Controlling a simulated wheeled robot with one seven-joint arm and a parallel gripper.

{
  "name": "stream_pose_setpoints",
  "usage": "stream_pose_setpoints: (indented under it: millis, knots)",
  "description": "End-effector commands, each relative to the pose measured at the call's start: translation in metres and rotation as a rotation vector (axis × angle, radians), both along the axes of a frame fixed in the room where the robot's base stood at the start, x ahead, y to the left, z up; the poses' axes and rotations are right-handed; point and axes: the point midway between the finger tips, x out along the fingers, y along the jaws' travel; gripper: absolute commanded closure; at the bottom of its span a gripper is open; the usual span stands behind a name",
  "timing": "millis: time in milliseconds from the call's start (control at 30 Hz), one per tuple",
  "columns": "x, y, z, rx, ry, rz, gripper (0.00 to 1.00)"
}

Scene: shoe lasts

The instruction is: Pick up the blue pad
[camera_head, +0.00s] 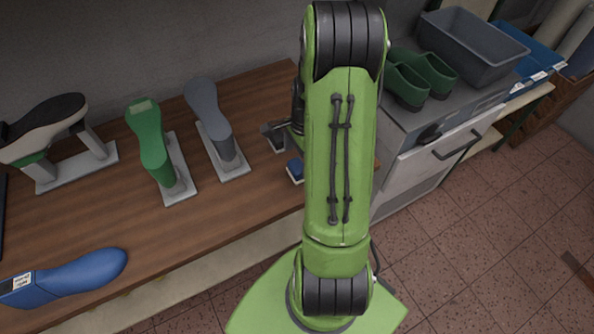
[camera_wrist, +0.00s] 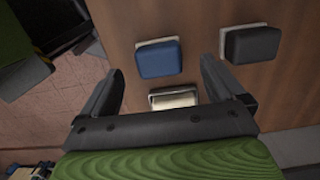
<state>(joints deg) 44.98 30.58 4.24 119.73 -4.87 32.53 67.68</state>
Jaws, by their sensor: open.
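The blue pad (camera_wrist: 158,58) sits on a pale base on the brown wooden surface, upper middle in the wrist view. In the head view the blue pad (camera_head: 295,170) is partly hidden by my green arm. My gripper (camera_wrist: 162,68) is open and empty, with its two fingers apart. In the wrist picture the blue pad appears between and just beyond the fingertips; I see no contact. In the head view my gripper is mostly hidden behind the arm.
A black pad (camera_wrist: 252,45) lies right of the blue one, and a cream pad (camera_wrist: 173,98) lies nearer my palm.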

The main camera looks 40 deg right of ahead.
Motion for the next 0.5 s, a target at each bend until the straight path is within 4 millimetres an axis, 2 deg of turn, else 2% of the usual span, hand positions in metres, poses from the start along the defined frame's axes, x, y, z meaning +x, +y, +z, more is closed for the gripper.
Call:
stream_pose_setpoints:
  millis: [100,200,467,500]
  knots:
    - [-0.002,0.003,-0.027,0.004,0.004,0.001,0.04]
    - [-0.001,0.005,-0.041,0.003,0.002,0.001,0.04]
    - [0.000,0.005,-0.044,0.001,0.001,0.001,0.04]
    - [0.000,0.005,-0.044,0.001,0.001,0.001,0.10]
